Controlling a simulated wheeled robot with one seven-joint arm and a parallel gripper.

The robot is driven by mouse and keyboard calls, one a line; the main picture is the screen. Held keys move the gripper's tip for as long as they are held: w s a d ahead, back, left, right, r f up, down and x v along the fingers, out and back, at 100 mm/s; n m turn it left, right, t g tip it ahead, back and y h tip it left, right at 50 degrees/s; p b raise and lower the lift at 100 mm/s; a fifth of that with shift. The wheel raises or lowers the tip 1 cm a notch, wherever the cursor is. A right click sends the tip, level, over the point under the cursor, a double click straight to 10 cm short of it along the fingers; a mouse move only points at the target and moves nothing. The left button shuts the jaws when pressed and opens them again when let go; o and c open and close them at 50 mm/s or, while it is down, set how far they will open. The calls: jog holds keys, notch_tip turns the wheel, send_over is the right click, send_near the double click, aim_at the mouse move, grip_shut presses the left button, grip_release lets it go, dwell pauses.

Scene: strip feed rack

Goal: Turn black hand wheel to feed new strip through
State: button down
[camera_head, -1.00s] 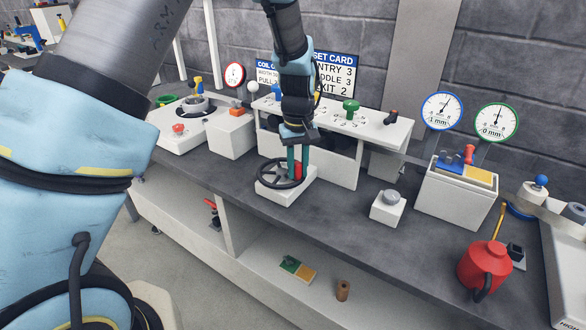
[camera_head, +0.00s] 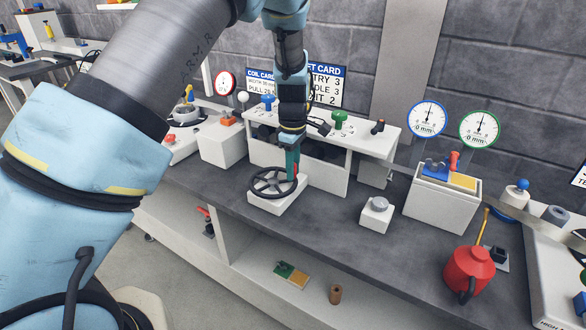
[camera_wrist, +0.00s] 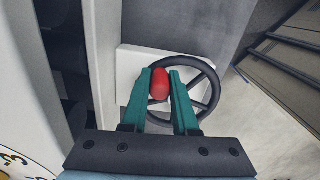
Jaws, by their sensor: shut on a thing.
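The black hand wheel (camera_head: 257,189) lies on a white base block (camera_head: 286,198) at the front of the bench. Its spoked rim (camera_wrist: 212,77) also shows in the wrist view. A red knob (camera_wrist: 160,84) stands on the wheel. My gripper (camera_head: 292,170) reaches down from above at the wheel's far right side. In the wrist view, its two teal fingers (camera_wrist: 160,76) are shut on the red knob, one on each side. The knob is mostly hidden by the fingers in the head view. The strip near the wheel is not clear.
A white roller housing (camera_head: 330,178) with a green knob (camera_head: 339,120) stands close behind the wheel. A small white block with a grey button (camera_head: 377,214) and a red oil can (camera_head: 468,272) stand to the right. Two dial gauges (camera_head: 428,118) stand behind.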

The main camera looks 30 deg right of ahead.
jog(key=shift+w+d+n, duration=0.1)
jog(key=shift+w+n, duration=0.1)
jog(key=shift+n, duration=0.2)
jog(key=c, duration=0.7)
grip_release()
notch_tip(320, 180, up, 11)
jog(key=b, duration=0.2)
jog(key=shift+f+b, duration=0.1)
jog(key=shift+b, duration=0.3)
